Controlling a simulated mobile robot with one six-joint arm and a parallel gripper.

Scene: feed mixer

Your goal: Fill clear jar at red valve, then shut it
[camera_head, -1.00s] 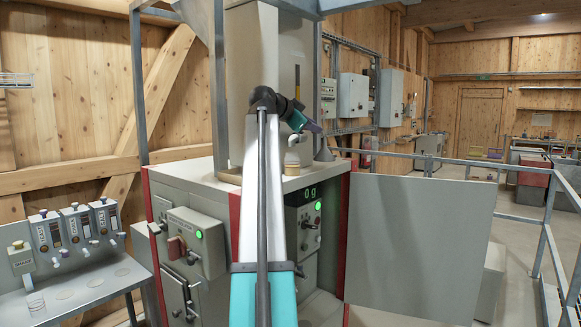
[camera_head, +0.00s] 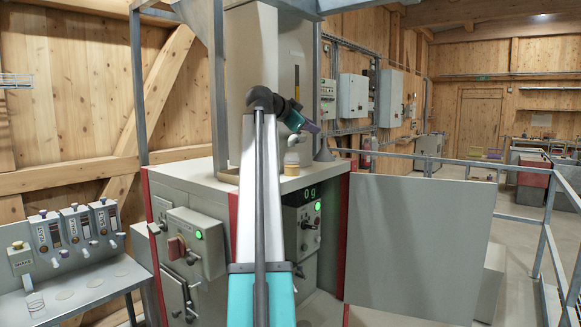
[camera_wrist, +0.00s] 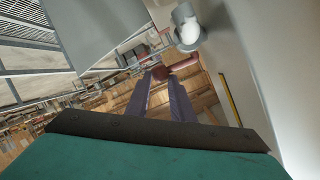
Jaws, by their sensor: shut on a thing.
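My gripper (camera_head: 312,128) is in front of the tall mixer column, above the cabinet top, with its purple fingers pointing right and down. In the wrist view the fingers (camera_wrist: 160,78) are close together, shut on a red-brown part (camera_wrist: 183,65) at their tips; its full shape is unclear. The head view does not show that part. I cannot tell which dispenser, if any, has a red valve.
A pale-lidded jar (camera_head: 291,163) with beige contents stands on the cabinet top (camera_head: 200,172) below my gripper. A red switch (camera_head: 176,248) is on the front. A grey panel (camera_head: 418,248) and railings (camera_head: 542,255) are at right.

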